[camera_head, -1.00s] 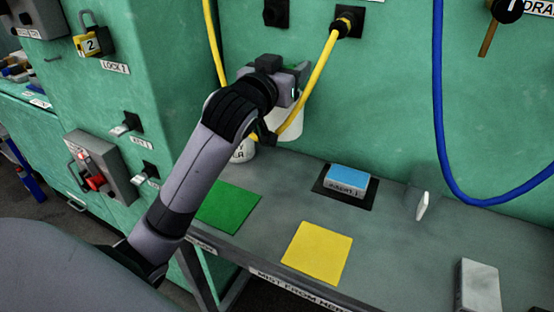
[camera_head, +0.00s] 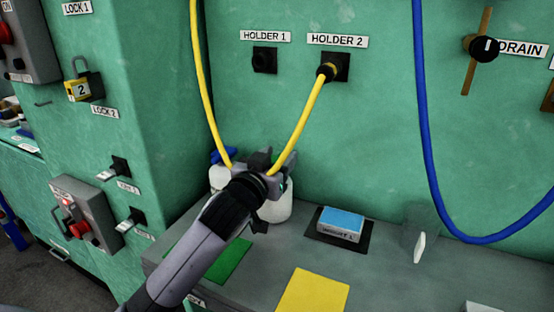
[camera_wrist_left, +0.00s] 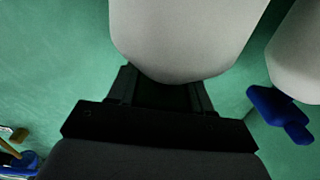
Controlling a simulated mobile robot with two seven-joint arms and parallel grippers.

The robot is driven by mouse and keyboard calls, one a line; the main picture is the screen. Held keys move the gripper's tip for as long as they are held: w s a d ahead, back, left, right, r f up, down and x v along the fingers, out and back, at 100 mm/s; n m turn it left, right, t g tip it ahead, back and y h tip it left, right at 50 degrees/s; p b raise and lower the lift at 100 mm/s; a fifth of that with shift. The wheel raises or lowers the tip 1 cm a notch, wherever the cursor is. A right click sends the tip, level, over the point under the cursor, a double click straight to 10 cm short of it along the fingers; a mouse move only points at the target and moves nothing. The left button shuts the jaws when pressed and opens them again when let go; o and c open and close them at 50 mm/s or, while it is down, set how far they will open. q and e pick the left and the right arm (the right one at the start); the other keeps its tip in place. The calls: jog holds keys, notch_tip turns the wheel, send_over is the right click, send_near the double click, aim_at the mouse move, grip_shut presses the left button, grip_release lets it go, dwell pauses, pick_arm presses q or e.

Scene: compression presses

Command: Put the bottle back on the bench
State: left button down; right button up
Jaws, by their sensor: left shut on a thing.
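My left gripper (camera_head: 268,180) is shut on a white bottle (camera_head: 279,207) at the back of the grey bench (camera_head: 385,265). The bottle shows below and right of the gripper, which hides its upper part. I cannot tell whether its base touches the bench. In the left wrist view the pale body of the bottle (camera_wrist_left: 185,35) sits at the fingers (camera_wrist_left: 160,92). A second white bottle (camera_head: 219,178) with a blue top stands to the left, partly hidden by my arm; it also shows in the wrist view (camera_wrist_left: 302,55). My right gripper is not in view.
A yellow hose (camera_head: 303,125) from HOLDER 2 hangs down behind my gripper. A green mat (camera_head: 232,262) and a yellow mat (camera_head: 313,292) lie on the bench. A blue-topped block (camera_head: 341,222) sits on a black pad to the right. A green wall rises behind.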

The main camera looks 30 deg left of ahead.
pick_arm(q)
jog(key=c, duration=0.9)
grip_release()
jog(key=shift+f, duration=0.2)
jog(key=o, duration=0.4)
jog(key=shift+r, duration=0.1)
jog(key=shift+r, duration=0.15)
jog(key=s, duration=1.2)
jog(key=shift+d, duration=0.35)
